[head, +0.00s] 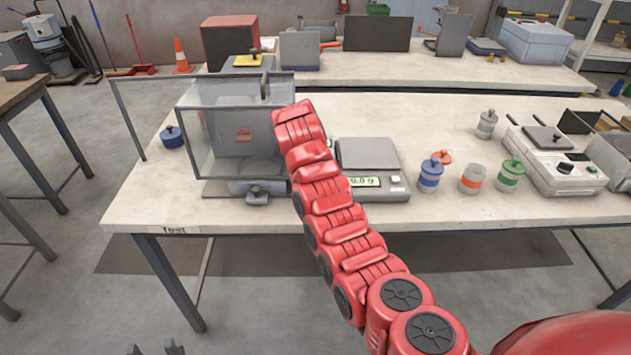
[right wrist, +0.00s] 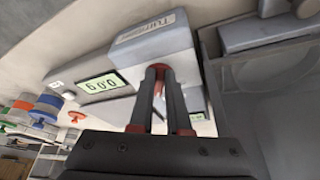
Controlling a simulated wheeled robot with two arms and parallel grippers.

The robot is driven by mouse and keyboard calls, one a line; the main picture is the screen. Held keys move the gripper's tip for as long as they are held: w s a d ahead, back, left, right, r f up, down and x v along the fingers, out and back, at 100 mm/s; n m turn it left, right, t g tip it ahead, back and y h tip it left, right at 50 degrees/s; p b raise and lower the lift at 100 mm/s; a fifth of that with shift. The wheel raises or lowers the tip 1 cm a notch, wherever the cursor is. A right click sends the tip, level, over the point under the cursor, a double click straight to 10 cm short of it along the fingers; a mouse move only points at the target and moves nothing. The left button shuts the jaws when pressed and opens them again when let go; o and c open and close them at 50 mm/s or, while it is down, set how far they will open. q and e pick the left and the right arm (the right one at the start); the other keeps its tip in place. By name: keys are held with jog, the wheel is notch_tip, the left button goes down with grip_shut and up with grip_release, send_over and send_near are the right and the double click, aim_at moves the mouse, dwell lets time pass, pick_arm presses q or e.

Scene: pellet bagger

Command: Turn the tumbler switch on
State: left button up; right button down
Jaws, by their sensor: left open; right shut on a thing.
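A grey switch box (right wrist: 155,50) with a label, only partly readable as "Tum…", fills the upper middle of the right wrist view. My right gripper (right wrist: 160,72) is shut against its front face, on the tumbler switch's small lever, which is mostly hidden between the fingertips. Which way the lever stands cannot be told. In the head view my red right arm reaches to the clear box, and the right gripper and switch box are hidden behind it. My left gripper (head: 154,350) shows at the bottom edge of the head view, its fingers apart and empty, away from the table.
A clear box (head: 228,130) stands left of my right arm. A scale (head: 370,158) stands right of it; its display (right wrist: 101,85) reads 0.0 in the right wrist view. The table's front strip (head: 440,212) is clear.

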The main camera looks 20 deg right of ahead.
jog(key=shift+m+b, duration=0.3)
jog(key=shift+w, duration=0.1)
jog(key=c, duration=0.9)
grip_release()
